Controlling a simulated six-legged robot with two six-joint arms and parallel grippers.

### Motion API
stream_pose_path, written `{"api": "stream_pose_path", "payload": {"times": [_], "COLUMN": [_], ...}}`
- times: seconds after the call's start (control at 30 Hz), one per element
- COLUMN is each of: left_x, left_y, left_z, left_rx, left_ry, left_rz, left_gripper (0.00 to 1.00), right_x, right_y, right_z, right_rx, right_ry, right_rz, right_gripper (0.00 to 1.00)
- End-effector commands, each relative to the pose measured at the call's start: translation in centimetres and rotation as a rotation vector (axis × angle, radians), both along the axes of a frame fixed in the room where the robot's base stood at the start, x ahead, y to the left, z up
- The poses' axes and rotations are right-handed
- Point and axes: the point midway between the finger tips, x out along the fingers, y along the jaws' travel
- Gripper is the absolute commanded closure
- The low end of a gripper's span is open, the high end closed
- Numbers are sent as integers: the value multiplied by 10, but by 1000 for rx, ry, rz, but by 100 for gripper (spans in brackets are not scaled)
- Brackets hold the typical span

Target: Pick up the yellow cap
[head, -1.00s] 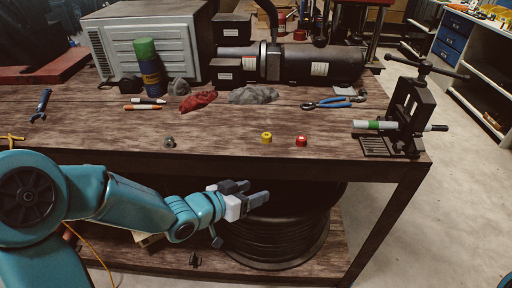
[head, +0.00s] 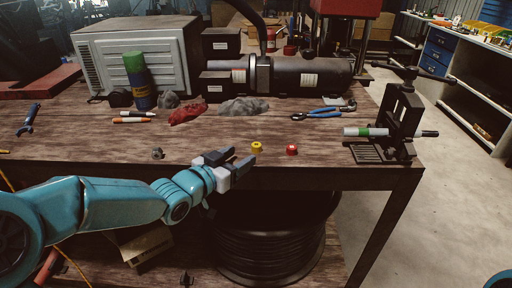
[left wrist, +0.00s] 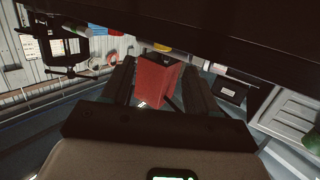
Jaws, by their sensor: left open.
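The yellow cap (head: 257,147) stands on the workbench near its front edge. Part of it shows in the left wrist view (left wrist: 162,47) at the rim of a dark edge, ahead of the fingers. My left gripper (head: 239,158) is open and empty at the bench's front edge. In the head view its fingertips are just left of and slightly below the yellow cap, apart from it. Both fingers also show in the left wrist view (left wrist: 157,76). My right gripper is not in view.
A red cap (head: 292,149) stands right of the yellow cap. A small metal fitting (head: 158,153) lies to the left. The crimper (head: 402,120) with a white-and-green hose (head: 366,132) is at the right. Blue pliers (head: 318,114) and rags (head: 244,106) lie farther back.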

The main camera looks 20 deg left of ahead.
Motion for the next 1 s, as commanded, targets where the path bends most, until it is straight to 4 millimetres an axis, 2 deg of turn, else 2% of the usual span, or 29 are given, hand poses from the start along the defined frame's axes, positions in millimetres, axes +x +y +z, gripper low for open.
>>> {"api": "stream_pose_path", "payload": {"times": [0.27,0.5,0.8,0.87,0.9,1.0], "left_x": [23,58,65,65,65,65], "left_y": [-7,-15,-16,-16,-16,-16], "left_z": [-5,-14,-15,-15,-15,-15], "left_rx": [0,0,1,1,1,1], "left_ry": [2,1,1,1,1,1], "left_rz": [2,1,3,3,3,3], "left_gripper": [41,41,41,57,70,100], "right_x": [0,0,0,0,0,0], "right_y": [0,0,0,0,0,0], "right_z": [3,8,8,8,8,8], "right_rx": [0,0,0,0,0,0], "right_ry": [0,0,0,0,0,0], "right_rz": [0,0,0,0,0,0], "right_gripper": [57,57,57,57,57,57]}}
